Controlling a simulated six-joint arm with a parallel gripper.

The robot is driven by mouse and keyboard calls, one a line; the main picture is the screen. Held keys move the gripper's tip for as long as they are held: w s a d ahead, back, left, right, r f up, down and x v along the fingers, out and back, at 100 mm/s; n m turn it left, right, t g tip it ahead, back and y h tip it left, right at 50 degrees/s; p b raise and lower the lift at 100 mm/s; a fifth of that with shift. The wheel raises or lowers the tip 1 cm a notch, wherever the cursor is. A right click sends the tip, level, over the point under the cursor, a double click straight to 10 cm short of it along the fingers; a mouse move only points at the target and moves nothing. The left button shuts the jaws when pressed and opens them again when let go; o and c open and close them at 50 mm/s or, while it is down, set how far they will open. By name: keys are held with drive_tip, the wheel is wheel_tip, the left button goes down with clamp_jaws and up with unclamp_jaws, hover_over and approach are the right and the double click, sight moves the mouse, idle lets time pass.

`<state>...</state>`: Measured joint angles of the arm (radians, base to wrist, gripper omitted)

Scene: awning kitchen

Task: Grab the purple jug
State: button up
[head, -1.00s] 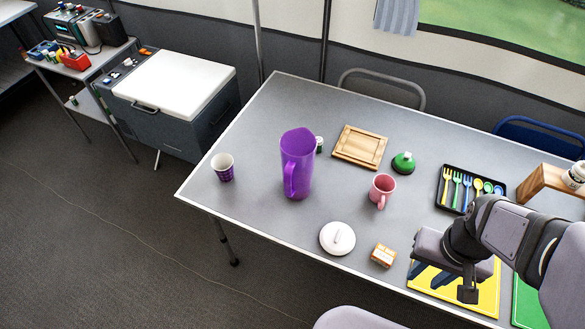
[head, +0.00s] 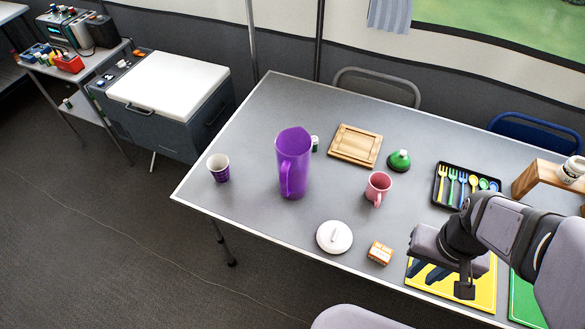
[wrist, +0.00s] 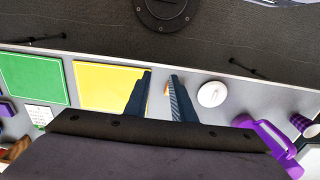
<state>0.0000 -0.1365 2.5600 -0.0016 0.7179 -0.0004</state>
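The purple jug (head: 295,160) stands upright on the grey table (head: 262,225), left of the middle. Its handle faces the near side in the head view. In the wrist view the jug (wrist: 283,152) shows at the lower right, partly cut off by my gripper's body. My gripper (head: 428,272) is over the yellow mat at the table's near right edge, well to the right of the jug. In the wrist view my gripper (wrist: 160,85) has its two dark fingers apart, with nothing held between them.
A white lidded dish (head: 334,237), an orange-and-white box (head: 380,253) and a pink mug (head: 377,188) lie between my gripper and the jug. A purple-and-white cup (head: 218,167) stands left of the jug. A small jar (head: 314,143) and wooden board (head: 354,145) are behind it.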

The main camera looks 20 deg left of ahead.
sight(292, 172)
idle(0.3)
drive_tip(key=a+f+m+g+y+b, duration=0.2)
drive_tip(key=a+f+m+y+b, duration=0.2)
drive_tip(key=a, duration=0.5)
drive_tip(key=a+f+m+g+y+b, duration=0.3)
drive_tip(key=a+f+m+y+b, duration=0.15)
drive_tip(key=a, duration=0.45)
drive_tip(key=w+a+f+m+t+y+b, duration=0.2)
drive_tip(key=w+a+m+t+y+b, duration=0.3)
drive_tip(key=w+a+m+y+b, duration=0.6)
drive_tip(key=w+a+n+h+p, duration=0.1)
drive_tip(key=w+a+n+p, duration=0.1)
drive_tip(key=a+p, duration=0.5)
drive_tip(key=w+a, duration=0.1)
drive_tip(key=a, duration=0.4)
drive_tip(key=shift+a, duration=0.4)
drive_tip(key=shift+h, duration=0.25)
drive_tip(key=shift+c, duration=0.3)
